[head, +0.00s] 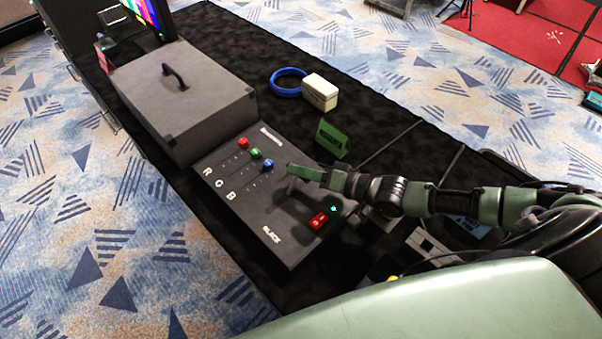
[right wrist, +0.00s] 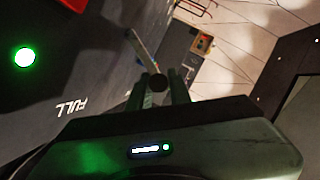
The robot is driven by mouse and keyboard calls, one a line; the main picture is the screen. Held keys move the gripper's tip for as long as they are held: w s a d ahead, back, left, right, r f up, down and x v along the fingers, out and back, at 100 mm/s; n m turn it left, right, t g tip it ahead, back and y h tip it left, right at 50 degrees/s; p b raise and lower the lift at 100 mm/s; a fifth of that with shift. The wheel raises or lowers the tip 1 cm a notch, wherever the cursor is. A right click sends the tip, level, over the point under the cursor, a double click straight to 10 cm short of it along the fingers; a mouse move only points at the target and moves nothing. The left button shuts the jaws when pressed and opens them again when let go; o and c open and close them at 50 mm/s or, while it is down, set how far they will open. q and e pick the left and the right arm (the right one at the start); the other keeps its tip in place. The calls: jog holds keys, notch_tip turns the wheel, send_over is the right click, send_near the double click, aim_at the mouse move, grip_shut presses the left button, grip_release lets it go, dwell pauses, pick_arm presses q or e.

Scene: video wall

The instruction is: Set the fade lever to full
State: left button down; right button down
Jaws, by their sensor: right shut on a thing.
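The dark control panel (head: 225,205) lies on the black-covered table, with the word BLACK (head: 271,235) printed near its front edge. My right gripper (head: 306,174) is over the panel's right part, shut on the fade lever; the gripper and arm hide much of the lever in the head view. In the right wrist view, a dark round lever end (right wrist: 158,83) sits between the two fingers. The word FULL (right wrist: 72,107) is printed left of the fingers, near a lit green lamp (right wrist: 25,57). My left gripper is not in view.
Red, green and blue knobs (head: 255,153) and a red switch (head: 318,220) are on the panel. A grey lidded case (head: 195,105) stands behind it. A green card (head: 331,138), a cream box (head: 320,93) and a blue cable coil (head: 287,82) stand beyond my right gripper.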

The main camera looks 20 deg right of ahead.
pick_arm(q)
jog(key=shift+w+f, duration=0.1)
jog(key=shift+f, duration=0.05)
pick_arm(e)
jog(key=shift+s+f, duration=0.25)
jog(key=shift+f, duration=0.35)
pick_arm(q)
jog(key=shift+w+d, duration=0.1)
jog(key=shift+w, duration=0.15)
pick_arm(e)
jog(key=c, duration=1.3)
grip_release()
jog(key=shift+c, duration=0.2)
jog(key=shift+w+r, duration=0.1)
jog(key=shift+w, duration=0.05)
jog(key=shift+r, duration=0.1)
jog(key=shift+r, duration=0.1)
